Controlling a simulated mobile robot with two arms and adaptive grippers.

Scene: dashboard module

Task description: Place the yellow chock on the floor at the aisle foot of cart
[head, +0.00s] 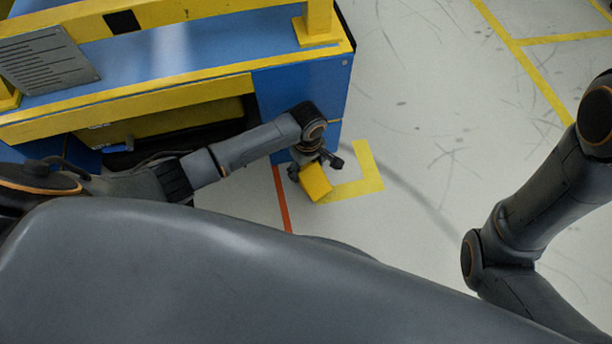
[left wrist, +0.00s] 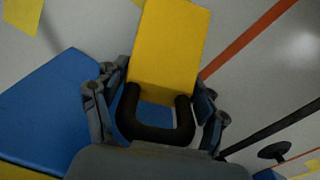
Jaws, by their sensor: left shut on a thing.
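The yellow chock (head: 316,182) is a small block in my left gripper (head: 315,169), low beside the blue foot of the cart (head: 300,95) in the head view. In the left wrist view the chock (left wrist: 168,50) shows large, with a dark handle (left wrist: 157,127) between the fingers of my left gripper (left wrist: 160,105). The gripper is shut on it. I cannot tell whether the chock touches the floor. My right arm shows at the right of the head view, but its gripper is out of view.
A yellow L-shaped floor marking (head: 368,172) lies just right of the chock. A red floor line (head: 282,200) runs to its left. The pale floor (head: 430,110) to the right is clear, with yellow lines (head: 520,60) farther off.

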